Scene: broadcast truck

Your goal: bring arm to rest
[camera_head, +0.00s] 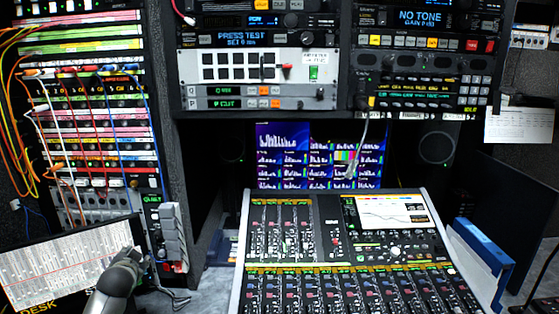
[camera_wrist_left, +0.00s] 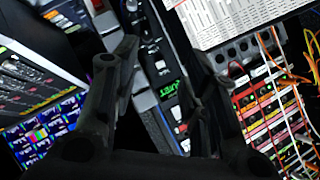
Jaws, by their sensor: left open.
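My left arm (camera_head: 118,284) comes in at the lower left of the head view, in front of a printed sheet marked DESK. My left gripper (camera_wrist_left: 165,72) is open in the left wrist view, its two dark fingers spread with nothing between them. Beyond the gap is a narrow panel with a small green display (camera_wrist_left: 172,88); this display also shows in the head view (camera_head: 152,198). The fingers look apart from the panel, but the distance is hard to tell. My right gripper is not in view.
A mixing console (camera_head: 345,255) fills the lower middle, with a monitor (camera_head: 285,165) behind it. A patch bay (camera_head: 95,130) with loose orange, white and blue cables stands at left. The printed sheet (camera_head: 60,262) is at lower left. A blue binder-like object (camera_head: 480,250) stands right of the console.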

